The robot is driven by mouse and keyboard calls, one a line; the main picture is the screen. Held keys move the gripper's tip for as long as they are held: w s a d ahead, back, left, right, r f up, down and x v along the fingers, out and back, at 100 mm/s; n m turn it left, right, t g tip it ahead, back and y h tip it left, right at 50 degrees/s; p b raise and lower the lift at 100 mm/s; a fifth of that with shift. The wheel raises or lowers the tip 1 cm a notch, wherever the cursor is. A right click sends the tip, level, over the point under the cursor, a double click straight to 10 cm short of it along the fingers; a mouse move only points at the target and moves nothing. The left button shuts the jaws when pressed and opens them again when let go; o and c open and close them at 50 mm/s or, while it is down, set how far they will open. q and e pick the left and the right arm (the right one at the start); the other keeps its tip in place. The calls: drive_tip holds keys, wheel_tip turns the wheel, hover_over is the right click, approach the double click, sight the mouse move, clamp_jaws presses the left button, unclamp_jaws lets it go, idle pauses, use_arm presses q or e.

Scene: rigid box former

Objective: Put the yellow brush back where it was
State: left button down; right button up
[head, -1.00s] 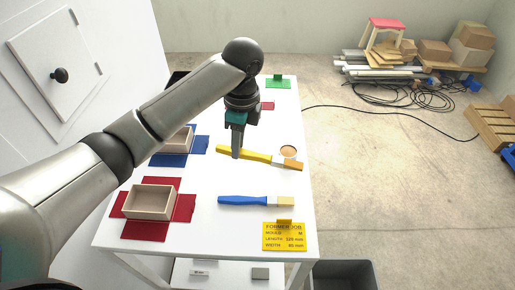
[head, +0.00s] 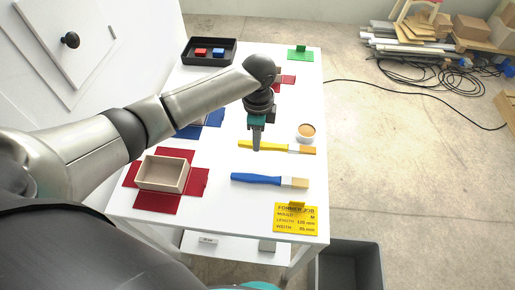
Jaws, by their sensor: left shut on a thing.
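The yellow brush (head: 280,148) lies across the white table in the head view, handle to the left and bristles to the right. My left gripper (head: 257,148) points down and is shut on its handle. The brush looks level and at or very near the table top; I cannot tell whether it touches. A small round pot (head: 305,131) with tan contents is just behind the bristle end. My right gripper is not in view.
A blue brush (head: 262,180) lies in front, with a yellow job card (head: 296,220) nearer. A wooden box (head: 162,174) sits on a red cross-shaped sheet (head: 196,190). A black tray (head: 228,45) with red and blue blocks stands far left. A grey bin (head: 350,262) is beside the table.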

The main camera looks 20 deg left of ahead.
sight(257, 156)
use_arm(q)
wheel_tip(257, 156, down, 5)
drive_tip(key=shift+f+b, duration=0.1)
drive_tip(key=shift+b, duration=0.2)
drive_tip(key=c, duration=0.7)
unclamp_jaws()
drive_tip(key=shift+o, duration=0.2)
wheel_tip(257, 156, up, 12)
drive_tip(key=shift+w+r+p, duration=0.1)
drive_tip(key=shift+r+p, duration=0.05)
drive_tip(key=shift+p, duration=0.55)
drive_tip(key=shift+d, duration=0.1)
